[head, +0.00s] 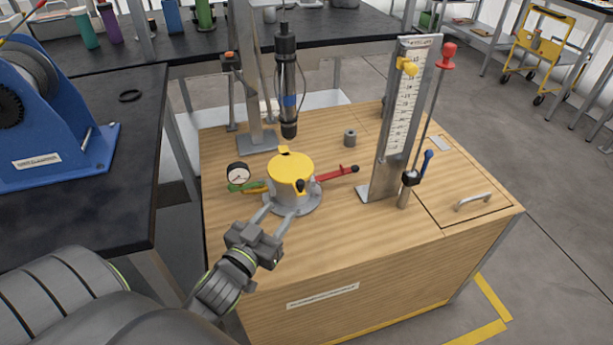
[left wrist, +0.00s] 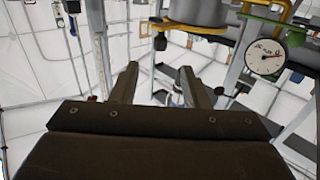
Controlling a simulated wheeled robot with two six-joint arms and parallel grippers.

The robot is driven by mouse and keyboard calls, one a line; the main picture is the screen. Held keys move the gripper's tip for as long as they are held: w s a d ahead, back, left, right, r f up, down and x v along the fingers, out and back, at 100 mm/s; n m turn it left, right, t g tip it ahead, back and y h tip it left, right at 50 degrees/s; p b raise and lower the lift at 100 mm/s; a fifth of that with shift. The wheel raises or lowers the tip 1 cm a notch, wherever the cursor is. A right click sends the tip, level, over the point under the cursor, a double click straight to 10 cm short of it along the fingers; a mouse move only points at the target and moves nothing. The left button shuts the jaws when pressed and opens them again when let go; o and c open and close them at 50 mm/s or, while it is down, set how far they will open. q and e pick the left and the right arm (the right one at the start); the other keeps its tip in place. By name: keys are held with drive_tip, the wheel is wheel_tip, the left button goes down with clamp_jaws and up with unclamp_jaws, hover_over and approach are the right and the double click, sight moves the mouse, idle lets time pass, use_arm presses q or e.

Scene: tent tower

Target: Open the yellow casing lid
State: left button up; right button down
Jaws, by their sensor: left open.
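The yellow casing lid (head: 290,171) lies flat on top of a short grey casing (head: 292,197) on the wooden cabinet. It looks closed, with a small yellow tab at its back edge and a dark knob at its front. My left gripper (head: 274,216) is at the near side of the casing, fingers spread and pointing at it, with nothing seen between them. In the left wrist view the open fingers (left wrist: 168,82) show below the casing, whose yellow part (left wrist: 185,28) is at the top edge. Whether a finger touches the casing I cannot tell. My right gripper is not in view.
A pressure gauge (head: 237,173) stands left of the casing, with a red-handled valve (head: 338,172) at its right. A black cylinder (head: 287,85) hangs behind it. A scale column (head: 404,115) stands to the right. The cabinet top's near part is clear.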

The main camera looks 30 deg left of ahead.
sight(298, 187)
use_arm(q)
drive_tip(key=w, duration=0.8)
drive_tip(key=w+a, duration=0.1)
drive_tip(key=w, duration=0.4)
clamp_jaws()
